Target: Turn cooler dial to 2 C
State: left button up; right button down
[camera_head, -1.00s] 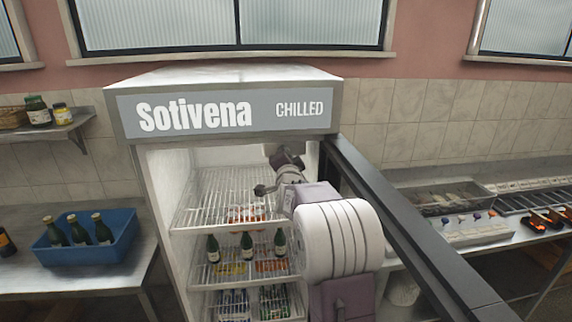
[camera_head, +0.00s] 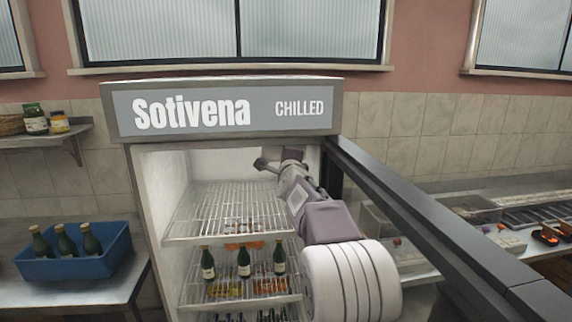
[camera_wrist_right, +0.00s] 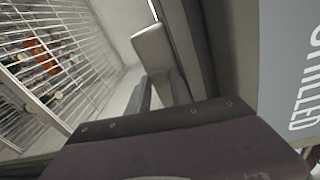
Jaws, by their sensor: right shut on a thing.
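The white cooler (camera_head: 155,190) stands open in the head view, with "Sotivena CHILLED" on its header. My right gripper (camera_head: 291,153) reaches into it near the top right inner corner, just under the header. In the right wrist view the fingers (camera_wrist_right: 163,88) of my right gripper are close together, with their tips at a pale rounded block (camera_wrist_right: 152,45) on the cooler's inner wall. This block looks like the dial or its housing. The gripper is shut on the dial; its marks and setting cannot be read. My left gripper is out of view.
Wire shelves (camera_head: 215,212) with bottles and packs lie below and left of my right gripper. The open door (camera_head: 420,215) stands right of my arm. A blue crate (camera_head: 75,268) of bottles sits on the left counter.

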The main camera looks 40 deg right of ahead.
jog(key=shift+r, duration=0.1)
dwell(0.3)
jog(key=c, duration=1.1)
grip_release()
jog(key=shift+c, duration=0.2)
jog(key=shift+r, duration=0.1)
